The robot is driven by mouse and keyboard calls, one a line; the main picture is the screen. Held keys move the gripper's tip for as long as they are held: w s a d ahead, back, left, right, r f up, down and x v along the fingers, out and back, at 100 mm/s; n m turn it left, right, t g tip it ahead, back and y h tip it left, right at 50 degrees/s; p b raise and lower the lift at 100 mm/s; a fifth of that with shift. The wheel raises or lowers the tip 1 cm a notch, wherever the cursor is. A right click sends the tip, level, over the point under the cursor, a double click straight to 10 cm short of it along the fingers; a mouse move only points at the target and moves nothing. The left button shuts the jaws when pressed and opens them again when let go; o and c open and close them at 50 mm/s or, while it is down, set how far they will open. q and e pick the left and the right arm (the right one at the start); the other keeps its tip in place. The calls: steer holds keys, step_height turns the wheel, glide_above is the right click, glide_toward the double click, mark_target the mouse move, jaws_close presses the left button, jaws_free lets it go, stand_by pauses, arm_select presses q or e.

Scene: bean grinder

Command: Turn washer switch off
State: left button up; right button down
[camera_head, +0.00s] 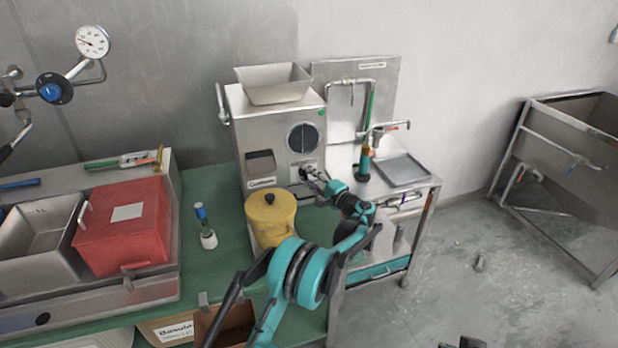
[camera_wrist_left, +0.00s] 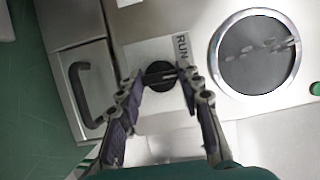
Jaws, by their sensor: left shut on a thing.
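The steel machine (camera_head: 232,112) stands on the green bench against the wall, with a hopper on top and a round dark window (camera_head: 302,138). Its round black switch (camera_wrist_left: 160,75) sits on a light plate beside a "RUN" label (camera_wrist_left: 181,47) in the left wrist view. My left gripper (camera_head: 305,172) reaches to the machine's front below the window. Its fingers (camera_wrist_left: 161,77) are closed around the switch, one on each side. The fingertips hide part of the switch's edge. In the head view the gripper covers the switch. My right gripper does not show.
A red box (camera_head: 124,226) and a small white-and-blue item (camera_head: 207,228) are to the left. A metal tray (camera_head: 402,169) lies on the steel table to the right. Open floor lies further right.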

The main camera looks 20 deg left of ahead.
arm_select(q)
steer(key=o, duration=1.2)
steer(key=shift+c, duration=0.2)
steer(key=v, duration=1.2)
steer(key=shift+f, duration=0.15)
